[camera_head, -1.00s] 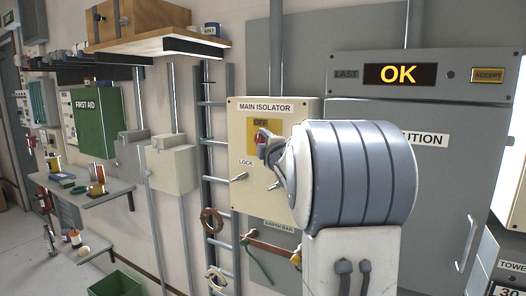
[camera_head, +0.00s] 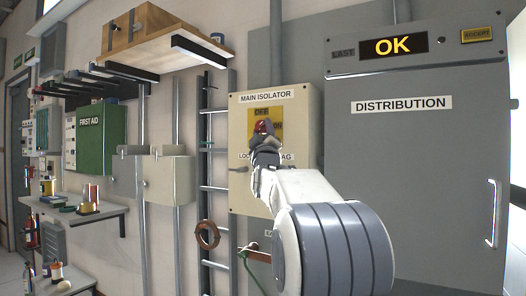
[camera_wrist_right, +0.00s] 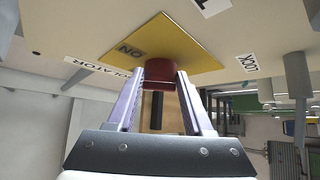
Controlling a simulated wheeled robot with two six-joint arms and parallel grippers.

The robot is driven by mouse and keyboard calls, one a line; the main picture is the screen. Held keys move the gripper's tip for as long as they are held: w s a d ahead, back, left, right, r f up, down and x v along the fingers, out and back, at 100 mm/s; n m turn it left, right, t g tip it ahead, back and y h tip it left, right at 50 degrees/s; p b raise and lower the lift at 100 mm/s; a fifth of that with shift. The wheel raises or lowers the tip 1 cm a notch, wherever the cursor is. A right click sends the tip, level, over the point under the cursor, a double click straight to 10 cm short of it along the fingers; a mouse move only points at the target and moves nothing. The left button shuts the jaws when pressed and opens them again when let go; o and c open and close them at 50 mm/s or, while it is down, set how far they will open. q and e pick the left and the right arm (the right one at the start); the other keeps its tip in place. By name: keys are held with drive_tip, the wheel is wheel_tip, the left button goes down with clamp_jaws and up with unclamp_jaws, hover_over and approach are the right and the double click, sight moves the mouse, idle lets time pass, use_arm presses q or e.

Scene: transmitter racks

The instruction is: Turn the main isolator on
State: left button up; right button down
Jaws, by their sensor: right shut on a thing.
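The main isolator (camera_head: 243,195) is a cream wall box with a "MAIN ISOLATOR" label, in the middle of the head view. Its yellow plate (camera_head: 280,116) carries a red knob (camera_head: 263,126), partly hidden by my right gripper (camera_head: 265,134). In the right wrist view the gripper (camera_wrist_right: 162,78) is shut on the red knob (camera_wrist_right: 160,72), with one finger on each side. The knob's pointer direction is hard to tell. My left gripper is out of view.
A grey distribution cabinet (camera_head: 400,180) with a lit OK panel (camera_head: 400,46) stands at right. A ladder (camera_head: 216,170) is left of the isolator, with a brown ring (camera_head: 208,236) on it. A wooden shelf (camera_head: 165,42) juts out above left.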

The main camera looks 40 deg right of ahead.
drive_tip(key=m+h, duration=0.1)
drive_tip(key=f+m+h+b, duration=0.1)
drive_tip(key=m, duration=0.1)
drive_tip(key=shift+w+a, duration=0.1)
drive_tip(key=shift+w, duration=0.2)
drive_tip(key=m+g+h+b, duration=0.1)
drive_tip(key=m+g+h, duration=0.1)
drive_tip(key=m+h, duration=0.1)
drive_tip(key=shift+w+r, duration=0.1)
drive_tip(key=m+g+h, duration=0.2)
drive_tip(key=m, duration=0.2)
drive_tip(key=shift+w+h, duration=0.1)
drive_tip(key=shift+h, duration=0.2)
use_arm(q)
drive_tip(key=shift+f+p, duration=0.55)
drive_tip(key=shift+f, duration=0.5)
use_arm(e)
drive_tip(key=shift+w+a+r+m+g+h, duration=0.1)
drive_tip(key=shift+m+g+h, duration=0.8)
drive_tip(key=shift+m+g, duration=0.65)
drive_tip(key=shift+m+g+h, duration=0.9)
drive_tip(key=shift+m+g, duration=0.35)
drive_tip(key=shift+m, duration=0.8)
drive_tip(key=shift+c, duration=1.6)
unclamp_jaws()
drive_tip(key=shift+r, duration=0.1)
